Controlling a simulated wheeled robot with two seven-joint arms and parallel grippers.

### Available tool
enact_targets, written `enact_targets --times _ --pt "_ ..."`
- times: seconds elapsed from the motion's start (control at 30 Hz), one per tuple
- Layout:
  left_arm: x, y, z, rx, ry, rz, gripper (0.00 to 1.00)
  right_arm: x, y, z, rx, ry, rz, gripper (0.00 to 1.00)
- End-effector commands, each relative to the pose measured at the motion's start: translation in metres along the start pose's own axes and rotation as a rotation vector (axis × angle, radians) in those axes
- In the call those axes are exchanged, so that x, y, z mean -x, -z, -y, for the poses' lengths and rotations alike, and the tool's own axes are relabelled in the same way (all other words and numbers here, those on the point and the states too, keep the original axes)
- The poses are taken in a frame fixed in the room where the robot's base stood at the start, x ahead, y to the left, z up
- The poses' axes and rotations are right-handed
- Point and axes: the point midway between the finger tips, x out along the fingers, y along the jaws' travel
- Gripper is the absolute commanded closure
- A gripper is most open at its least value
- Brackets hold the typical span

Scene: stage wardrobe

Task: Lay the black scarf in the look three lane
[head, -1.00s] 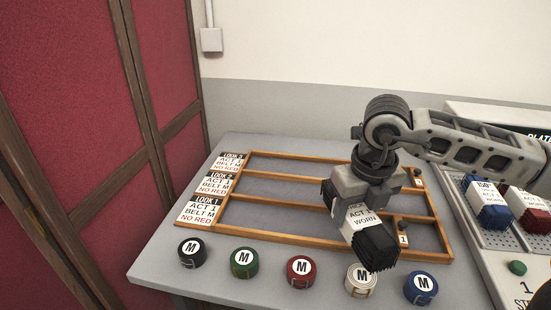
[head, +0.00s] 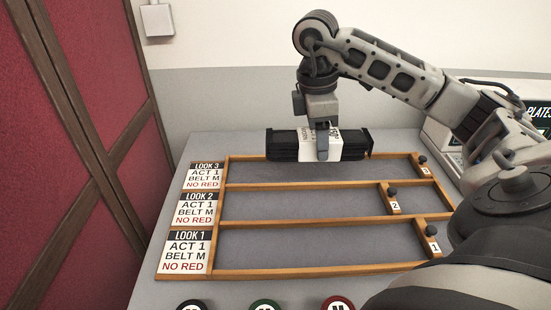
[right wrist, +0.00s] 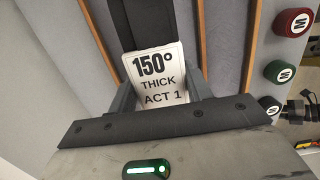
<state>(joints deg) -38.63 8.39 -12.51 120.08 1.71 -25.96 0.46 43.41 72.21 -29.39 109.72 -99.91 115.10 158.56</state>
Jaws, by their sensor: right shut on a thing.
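The black scarf (head: 283,146) is a folded dark bundle with a white paper band. My right gripper (head: 321,152) is shut on it at the band. The scarf lies crosswise, roughly along the look three lane (head: 275,173), over that lane's back edge. I cannot tell whether it touches the frame. In the right wrist view the scarf (right wrist: 150,25) runs between the fingers (right wrist: 162,95), and its label reads "150°, THICK, ACT 1". The look three card (head: 206,176) stands at the lane's left end. The lane looks empty. My left gripper is not in view.
The look two lane (head: 290,206) and look one lane (head: 310,245) lie nearer, both empty. Numbered dividers with dark knobs, such as number 2 (head: 394,200), stand at the right. Rolled belts, including a green one (head: 264,305), line the table's front. A red screen (head: 80,130) stands left.

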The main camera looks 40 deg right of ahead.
Motion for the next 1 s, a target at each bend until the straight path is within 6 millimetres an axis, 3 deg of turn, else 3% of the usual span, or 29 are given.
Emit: enact_targets --times 0.2,0.4,0.73,1.0 --pt "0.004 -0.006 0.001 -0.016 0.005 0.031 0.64 -0.017 0.046 -0.038 0.004 0.003 -0.004 0.77" --pt "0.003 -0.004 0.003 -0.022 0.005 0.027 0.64 -0.053 0.069 -0.058 0.003 0.002 0.0 0.77" --pt "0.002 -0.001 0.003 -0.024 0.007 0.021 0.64 -0.074 0.085 -0.071 0.005 -0.001 0.001 0.77" --pt "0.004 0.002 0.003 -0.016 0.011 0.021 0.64 -0.103 0.086 -0.071 0.004 -0.002 0.002 0.77"
